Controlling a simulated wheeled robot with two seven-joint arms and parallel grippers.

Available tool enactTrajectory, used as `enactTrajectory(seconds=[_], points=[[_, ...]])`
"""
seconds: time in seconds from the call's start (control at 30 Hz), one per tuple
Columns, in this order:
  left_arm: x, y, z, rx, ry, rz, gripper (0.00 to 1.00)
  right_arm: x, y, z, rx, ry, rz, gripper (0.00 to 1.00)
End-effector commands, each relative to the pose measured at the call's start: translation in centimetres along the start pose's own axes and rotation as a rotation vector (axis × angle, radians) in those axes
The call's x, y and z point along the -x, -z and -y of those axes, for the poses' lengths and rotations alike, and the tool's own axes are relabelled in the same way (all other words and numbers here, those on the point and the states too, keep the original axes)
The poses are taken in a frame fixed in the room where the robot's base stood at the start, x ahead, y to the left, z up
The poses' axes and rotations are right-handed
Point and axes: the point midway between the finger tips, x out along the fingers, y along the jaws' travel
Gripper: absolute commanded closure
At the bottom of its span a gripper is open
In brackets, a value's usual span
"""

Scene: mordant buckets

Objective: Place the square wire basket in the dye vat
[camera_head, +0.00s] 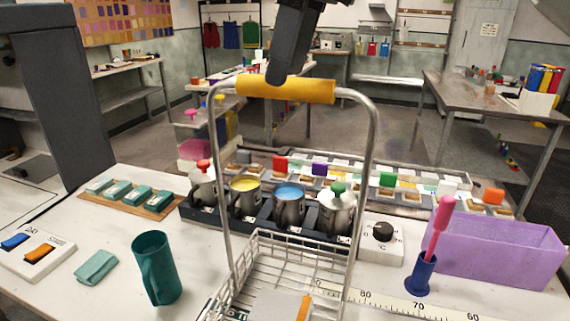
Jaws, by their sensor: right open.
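The square wire basket (258,248) is at the bottom centre, cut off by the lower edge. Its tall wire handle rises to a yellow grip (290,89). My right gripper (277,78) comes down from the top, open, with its dark tip overlapping the left part of the yellow grip. I cannot tell whether it touches it. A grey slab and an orange strip show inside the basket. What its bottom rests on is out of view.
A teal mug (157,269) stands left of the basket. A temperature dial box (380,238), a blue holder (419,276) with a pink stick and a purple bin (499,251) stand to the right. Swatch blocks line the back.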

Motion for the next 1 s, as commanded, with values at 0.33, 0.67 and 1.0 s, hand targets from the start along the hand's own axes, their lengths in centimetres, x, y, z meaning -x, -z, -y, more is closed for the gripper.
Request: enactTrajectory(seconds=[0.33,0.67,1.0], points=[[0.1,1.1,0.2,-0.004,0.004,-0.017,1.0,-3.3,0.5,0.0,0.001,-0.003,-0.001,0.52],[0.2,1.1,0.6,-0.005,0.012,-0.016,1.0,-6.2,0.6,0.0,0.0,-0.001,0.001,0.52],[0.1,0.8,0.6,-0.005,0.012,-0.013,1.0,-6.2,0.6,0.0,0.0,-0.001,0.002,0.52]])
